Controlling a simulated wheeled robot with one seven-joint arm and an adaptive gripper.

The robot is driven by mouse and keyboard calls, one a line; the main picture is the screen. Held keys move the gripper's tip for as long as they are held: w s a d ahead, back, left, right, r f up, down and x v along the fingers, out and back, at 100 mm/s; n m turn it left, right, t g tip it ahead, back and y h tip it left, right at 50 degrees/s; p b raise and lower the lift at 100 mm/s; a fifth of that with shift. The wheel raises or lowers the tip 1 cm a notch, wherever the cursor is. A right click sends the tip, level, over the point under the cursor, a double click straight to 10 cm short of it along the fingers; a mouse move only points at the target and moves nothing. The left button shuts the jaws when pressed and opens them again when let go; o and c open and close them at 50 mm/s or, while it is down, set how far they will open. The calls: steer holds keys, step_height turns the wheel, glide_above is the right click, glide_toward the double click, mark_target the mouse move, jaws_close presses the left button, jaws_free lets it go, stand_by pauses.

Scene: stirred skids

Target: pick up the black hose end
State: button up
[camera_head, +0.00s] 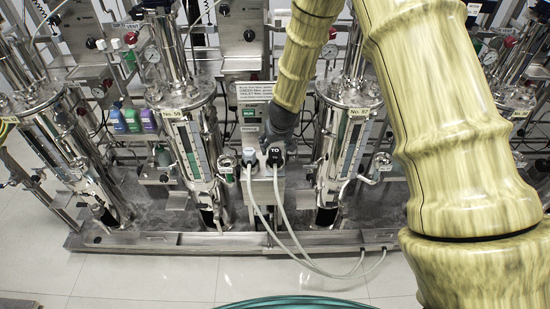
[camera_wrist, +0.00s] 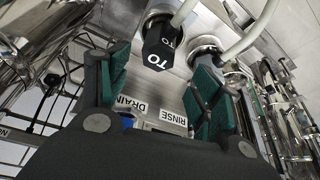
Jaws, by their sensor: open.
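In the head view my gripper (camera_head: 279,128) is dark and just above and behind the black hose end. I cannot tell the exact distance.
A pale grey hose end (camera_head: 251,157) stands close to the left of the black one; in the wrist view it (camera_wrist: 206,48) is near the right finger. The metal box (camera_head: 263,196) carries DRAIN and RINSE labels. Steel columns (camera_head: 190,150) flank it.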

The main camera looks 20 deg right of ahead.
mark_target(276, 152)
steer(key=shift+w+f, duration=0.25)
steer(key=shift+f, duration=0.45)
steer(key=shift+s+d+p+x, duration=0.2)
steer(key=shift+p+x, duration=0.15)
steer(key=shift+x, duration=0.65)
steer(key=shift+s+d+p+x, duration=0.15)
steer(key=shift+p+x, duration=0.2)
steer(key=shift+x, duration=0.65)
steer(key=shift+w+a+f, duration=0.15)
steer(key=shift+w+f, duration=0.05)
steer(key=shift+f, duration=0.5)
steer(key=shift+c, duration=0.5)
steer(key=c, duration=1.2)
steer(key=shift+r, duration=0.15)
